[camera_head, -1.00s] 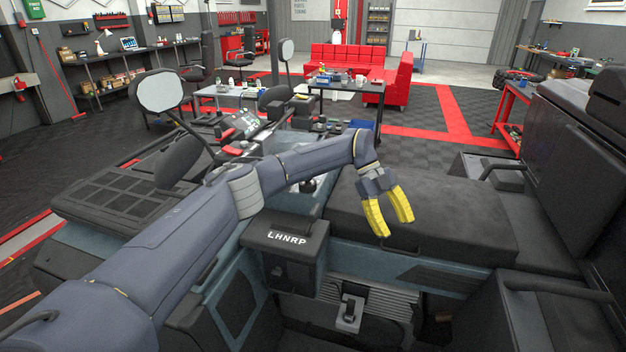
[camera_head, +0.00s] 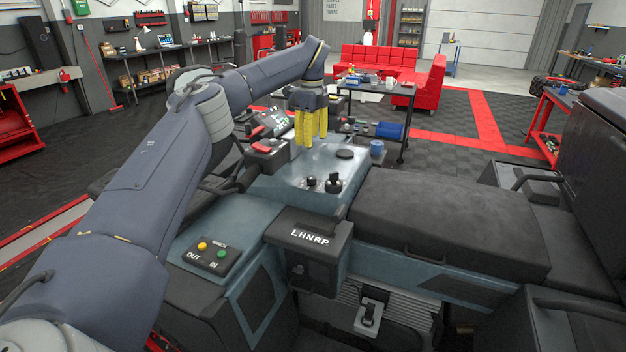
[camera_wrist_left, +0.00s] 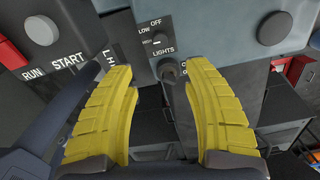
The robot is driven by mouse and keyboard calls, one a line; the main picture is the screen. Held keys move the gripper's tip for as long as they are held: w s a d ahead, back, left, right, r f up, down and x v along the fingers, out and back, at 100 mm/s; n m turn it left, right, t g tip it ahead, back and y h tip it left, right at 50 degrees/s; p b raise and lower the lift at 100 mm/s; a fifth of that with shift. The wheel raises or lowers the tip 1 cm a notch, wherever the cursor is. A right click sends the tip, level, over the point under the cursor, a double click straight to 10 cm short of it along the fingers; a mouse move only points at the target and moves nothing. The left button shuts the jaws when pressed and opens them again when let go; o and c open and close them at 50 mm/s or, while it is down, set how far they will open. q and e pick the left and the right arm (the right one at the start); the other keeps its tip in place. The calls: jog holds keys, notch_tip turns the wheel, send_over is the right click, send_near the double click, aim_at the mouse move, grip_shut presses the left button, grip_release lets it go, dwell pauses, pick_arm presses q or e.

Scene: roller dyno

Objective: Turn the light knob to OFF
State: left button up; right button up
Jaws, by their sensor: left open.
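The light knob (camera_wrist_left: 158,38) is a small dark knob on a grey-blue panel in the left wrist view. The words LOW and OFF stand above it and LIGHTS below it. Its pointer is too small to read. A larger dark knob (camera_wrist_left: 168,70) sits just below the LIGHTS label. My left gripper (camera_head: 310,140) is open and empty, its yellow fingers pointing down over the console (camera_head: 300,165). In the left wrist view its fingertips (camera_wrist_left: 157,68) stand either side of the larger knob, with the light knob beyond them. I cannot tell whether they touch anything. My right gripper is not in view.
A black knob (camera_head: 333,183) and a flat black cap (camera_head: 345,153) rise from the console. The LHNRP shifter housing (camera_head: 308,238) stands nearer, and the black seat (camera_head: 450,225) is to the right. A winch button box (camera_head: 211,253) lies at left.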

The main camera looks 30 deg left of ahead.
aim_at(312, 177)
pick_arm(q)
notch_tip(312, 177, down, 15)
jog(key=shift+r, duration=0.2)
dwell(0.3)
grip_shut()
dwell(0.4)
